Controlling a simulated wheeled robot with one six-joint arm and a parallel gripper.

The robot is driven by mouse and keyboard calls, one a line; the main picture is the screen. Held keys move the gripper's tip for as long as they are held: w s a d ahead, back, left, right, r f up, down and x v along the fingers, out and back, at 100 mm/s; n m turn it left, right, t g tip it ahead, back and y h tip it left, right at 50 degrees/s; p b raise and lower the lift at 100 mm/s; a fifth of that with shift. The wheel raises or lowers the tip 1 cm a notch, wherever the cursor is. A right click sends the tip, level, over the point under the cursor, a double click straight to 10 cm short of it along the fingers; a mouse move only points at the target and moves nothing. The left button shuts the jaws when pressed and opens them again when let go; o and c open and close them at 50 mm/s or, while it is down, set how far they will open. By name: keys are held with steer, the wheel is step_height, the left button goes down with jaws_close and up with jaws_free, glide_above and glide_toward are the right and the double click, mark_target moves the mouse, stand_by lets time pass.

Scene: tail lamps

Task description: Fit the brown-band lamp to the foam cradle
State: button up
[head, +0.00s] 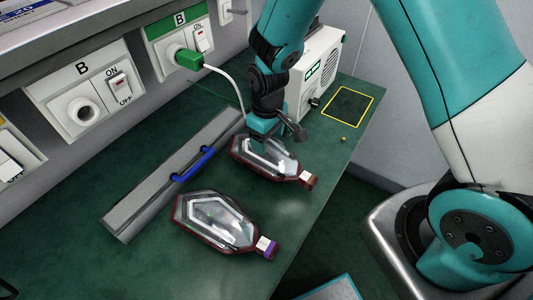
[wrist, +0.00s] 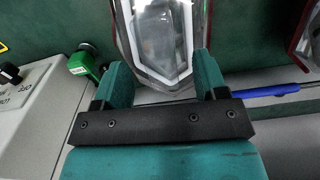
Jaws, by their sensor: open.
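The brown-band lamp (head: 268,160) lies flat on the green bench, clear-lensed with a dark red rim. Its brown-banded neck (head: 309,180) points to the lower right. My gripper (head: 264,142) is open over the lamp's wide far end. In the wrist view, my gripper's fingers (wrist: 161,68) stand apart on either side of that end of the lamp (wrist: 155,30); contact cannot be told. A similar lamp with a purple band (head: 215,220) lies nearer on the bench. I cannot make out a foam cradle for certain.
A long grey box with a blue handle (head: 194,165) lies left of the lamps. A white machine (head: 318,70) and a yellow-outlined dark square (head: 350,106) are at the back. A green plug (head: 188,60) trails a white cable. The bench's right edge is close to the lamps.

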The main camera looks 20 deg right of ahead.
steer(key=shift+f, duration=0.25)
steer(key=shift+f, duration=0.25)
stand_by(0.3)
jaws_close()
